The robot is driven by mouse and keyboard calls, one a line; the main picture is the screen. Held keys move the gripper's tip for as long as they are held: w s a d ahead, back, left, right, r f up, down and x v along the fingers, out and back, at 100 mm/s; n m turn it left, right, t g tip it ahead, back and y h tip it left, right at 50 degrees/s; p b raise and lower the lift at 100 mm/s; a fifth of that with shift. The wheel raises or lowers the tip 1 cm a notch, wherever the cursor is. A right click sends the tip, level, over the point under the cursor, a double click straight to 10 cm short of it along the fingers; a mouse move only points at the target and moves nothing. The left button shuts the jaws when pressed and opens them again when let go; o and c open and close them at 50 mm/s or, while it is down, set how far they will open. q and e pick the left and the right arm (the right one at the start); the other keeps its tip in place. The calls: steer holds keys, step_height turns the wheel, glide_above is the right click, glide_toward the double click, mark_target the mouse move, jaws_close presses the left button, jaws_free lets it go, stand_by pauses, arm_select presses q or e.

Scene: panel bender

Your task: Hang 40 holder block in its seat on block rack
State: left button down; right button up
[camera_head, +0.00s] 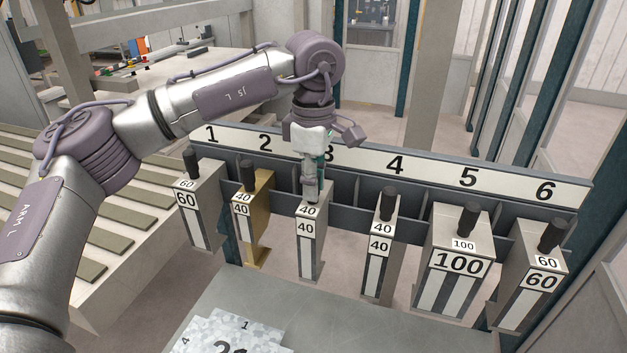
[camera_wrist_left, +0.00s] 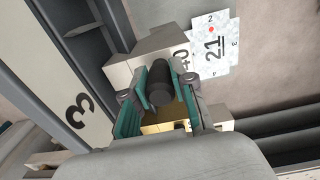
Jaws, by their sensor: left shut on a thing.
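The block rack (camera_head: 405,167) is a grey rail with a white strip numbered 1 to 6. A silver block labelled 40 (camera_head: 309,240) is at place 3. My left gripper (camera_head: 311,190) is above it, shut on its black knob, which shows between the fingers in the left wrist view (camera_wrist_left: 163,82). The block is upright against the rack front; whether it rests in the seat is hidden by the gripper. A gold 40 block (camera_head: 254,225) is at place 2 and another silver 40 block (camera_head: 380,245) at place 4. My right gripper is not in view.
A 60 block (camera_head: 194,210) hangs at place 1, a 100 block (camera_head: 453,275) at place 5 and another 60 block (camera_head: 533,285) at place 6. A grey table (camera_head: 360,325) with a speckled plate (camera_head: 225,335) is in front. A slatted table (camera_head: 120,205) stands left.

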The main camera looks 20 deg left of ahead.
arm_select(q)
steer(key=c, duration=0.9)
jaws_free()
step_height(320, 180, up, 12)
steer(key=shift+s, duration=0.1)
